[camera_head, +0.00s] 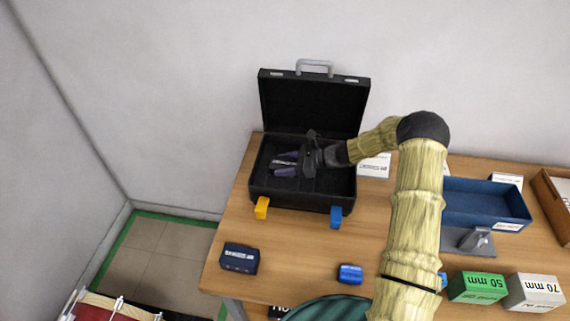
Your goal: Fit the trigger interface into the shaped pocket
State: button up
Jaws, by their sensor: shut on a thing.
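An open black case (302,198) stands on the wooden table, its lid raised at the back. Its inside is dark and holds pockets, and a divider runs near its middle. My gripper (281,163) reaches into the left part of the case from the right, with its fingers pointing left. It is shut on a small dark thing with a white label, seemingly the trigger interface (284,163). The label is too small to read. The shaped pocket is hard to make out under the gripper, and I cannot tell whether the held thing touches the case floor.
Yellow (262,207) and blue (336,217) latches stick out at the case's front. A blue tray (484,203) and green (478,287) and grey (536,291) blocks are at right.

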jog(key=shift+f, duration=0.15)
jog(key=o, duration=1.2)
jog(key=shift+r, duration=0.2)
jog(key=b+v, duration=0.1)
jog(key=v, duration=1.1)
